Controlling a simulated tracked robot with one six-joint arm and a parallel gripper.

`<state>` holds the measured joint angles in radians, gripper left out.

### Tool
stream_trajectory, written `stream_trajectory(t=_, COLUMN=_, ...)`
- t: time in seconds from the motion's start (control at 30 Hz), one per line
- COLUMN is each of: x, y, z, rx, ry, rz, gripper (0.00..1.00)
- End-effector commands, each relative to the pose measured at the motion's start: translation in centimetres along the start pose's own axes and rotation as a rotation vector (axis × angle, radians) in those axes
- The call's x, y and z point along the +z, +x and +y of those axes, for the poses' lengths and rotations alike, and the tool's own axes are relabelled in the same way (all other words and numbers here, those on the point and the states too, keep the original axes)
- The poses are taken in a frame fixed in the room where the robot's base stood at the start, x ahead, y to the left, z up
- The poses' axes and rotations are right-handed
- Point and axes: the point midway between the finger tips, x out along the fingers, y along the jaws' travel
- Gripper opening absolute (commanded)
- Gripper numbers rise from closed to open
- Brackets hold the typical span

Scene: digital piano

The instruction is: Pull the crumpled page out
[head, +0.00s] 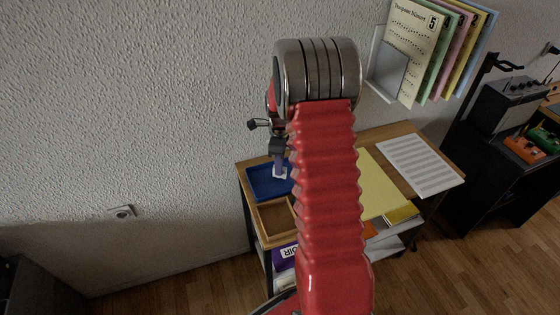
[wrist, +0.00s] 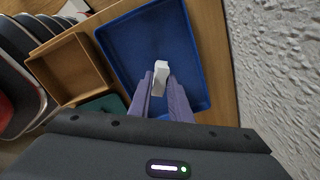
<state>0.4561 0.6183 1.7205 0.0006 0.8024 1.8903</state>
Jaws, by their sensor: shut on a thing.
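My gripper (wrist: 160,80) is shut on a small white piece (wrist: 160,70) above the blue tray (wrist: 125,45). The piece looks block-like and fairly smooth; I cannot tell whether it is the crumpled page. In the head view my gripper (head: 279,163) points down over the blue tray (head: 262,187), with the white piece (head: 281,174) at its fingertips. I cannot tell whether the piece touches the tray floor. No other crumpled page is clearly in view.
A brown open tray (head: 275,219) sits beside the blue one on the wooden desk (head: 392,133). Yellow paper (head: 378,188) and a printed sheet (head: 418,164) lie to the right. A wall rack (head: 389,68) holds several music books (head: 413,45). My arm hides the desk's middle.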

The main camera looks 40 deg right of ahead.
Motion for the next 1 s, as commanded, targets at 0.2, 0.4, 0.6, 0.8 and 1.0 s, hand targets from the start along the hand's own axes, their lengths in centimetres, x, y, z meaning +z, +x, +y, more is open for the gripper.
stream_trajectory(t=0.2, x=0.01, y=1.14, z=0.01, rx=0.0, ry=0.0, rz=0.0, gripper=0.0)
stream_trajectory(t=0.4, x=0.01, y=1.38, z=0.0, rx=0.0, ry=0.0, rz=0.0, gripper=0.0)
stream_trajectory(t=0.6, x=0.01, y=1.37, z=0.01, rx=0.0, ry=0.0, rz=0.0, gripper=0.19)
stream_trajectory(t=0.8, x=0.0, y=1.37, z=0.01, rx=0.0, ry=0.0, rz=0.0, gripper=0.33)
stream_trajectory(t=1.0, x=-0.01, y=1.36, z=0.0, rx=0.0, ry=0.0, rz=0.0, gripper=0.39)
